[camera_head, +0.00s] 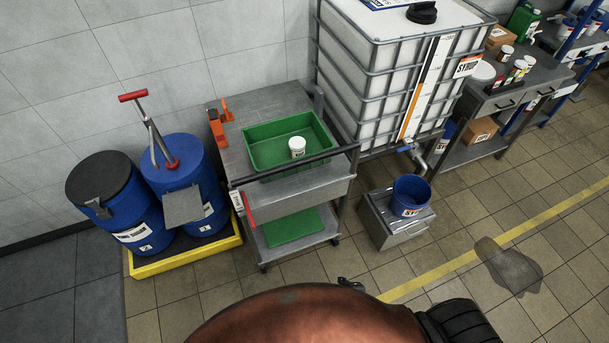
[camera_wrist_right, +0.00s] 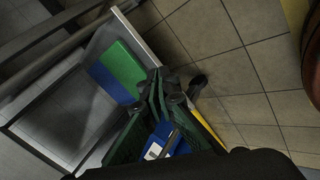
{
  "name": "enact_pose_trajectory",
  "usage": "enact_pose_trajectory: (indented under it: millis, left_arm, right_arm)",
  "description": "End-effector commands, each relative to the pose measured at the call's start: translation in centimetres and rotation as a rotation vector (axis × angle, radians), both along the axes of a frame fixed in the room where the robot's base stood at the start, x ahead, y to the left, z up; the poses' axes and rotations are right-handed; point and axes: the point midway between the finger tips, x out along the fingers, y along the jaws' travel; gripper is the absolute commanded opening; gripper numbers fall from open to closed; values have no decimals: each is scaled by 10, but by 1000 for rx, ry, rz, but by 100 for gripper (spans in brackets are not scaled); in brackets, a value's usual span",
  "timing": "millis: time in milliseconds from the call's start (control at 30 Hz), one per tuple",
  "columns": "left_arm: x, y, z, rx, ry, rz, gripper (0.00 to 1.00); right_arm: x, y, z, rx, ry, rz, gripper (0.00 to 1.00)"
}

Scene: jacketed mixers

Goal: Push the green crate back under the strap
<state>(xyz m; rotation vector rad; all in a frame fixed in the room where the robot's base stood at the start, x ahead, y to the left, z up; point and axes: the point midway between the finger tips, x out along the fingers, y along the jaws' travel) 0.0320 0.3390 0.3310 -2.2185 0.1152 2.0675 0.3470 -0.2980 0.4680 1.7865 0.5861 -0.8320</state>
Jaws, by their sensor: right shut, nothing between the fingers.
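A green crate (camera_head: 262,138) sits on the top of a grey cart (camera_head: 245,93), with a small white jar (camera_head: 297,147) inside it. A dark strap or bar (camera_head: 290,168) runs along the crate's near side; I cannot tell whether it touches the crate. A flat green piece (camera_head: 291,227) lies on the cart's lower shelf, and a green and blue surface (camera_wrist_right: 117,70) shows at the cart in the right wrist view. My right gripper (camera_head: 351,284) is low in front of the cart, apart from the crate; its shut, empty fingers show in the right wrist view (camera_wrist_right: 165,84). My left gripper is out of view.
Blue drums (camera_head: 185,178) stand on a yellow pallet (camera_head: 190,254) left of the cart. A caged white tank (camera_head: 385,75) stands behind right. A blue bucket (camera_head: 410,195) sits on a metal step (camera_head: 385,231). A dark puddle (camera_head: 508,266) lies on the open tiled floor at right.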

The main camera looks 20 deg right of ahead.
Motion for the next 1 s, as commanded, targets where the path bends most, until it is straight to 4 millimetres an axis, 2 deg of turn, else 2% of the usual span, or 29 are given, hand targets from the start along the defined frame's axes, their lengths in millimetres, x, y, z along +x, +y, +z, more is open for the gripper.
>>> enact_pose_trajectory:
  millis: [33,67,100,167,200,300,400,500,600,700,867,1000]
  left_arm:
    - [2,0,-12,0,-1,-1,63]
    - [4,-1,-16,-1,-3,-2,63]
    - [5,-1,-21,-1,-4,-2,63]
    - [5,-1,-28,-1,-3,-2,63]
    - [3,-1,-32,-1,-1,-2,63]
    - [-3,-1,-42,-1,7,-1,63]
    - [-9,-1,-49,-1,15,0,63]
    - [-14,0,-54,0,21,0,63]
    - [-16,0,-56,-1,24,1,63]
    - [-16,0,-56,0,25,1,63]
    - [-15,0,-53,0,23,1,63]
    - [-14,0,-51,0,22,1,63]
  right_arm:
    - [45,6,31,-122,-113,138,0]
    - [69,9,53,-211,-177,223,0]
    - [98,12,85,-336,-260,329,0]
    - [136,17,136,-541,-376,468,0]
    - [156,20,170,-684,-444,549,0]
    - [190,26,249,-1041,-570,704,0]
    - [207,30,312,-1354,-637,800,0]
    - [213,34,355,-1584,-661,853,0]
    - [215,35,379,-1720,-662,879,0]
    - [219,37,389,-1773,-663,888,0]
    - [241,40,392,-1778,-666,889,0]
    - [269,42,391,-1776,-666,889,0]
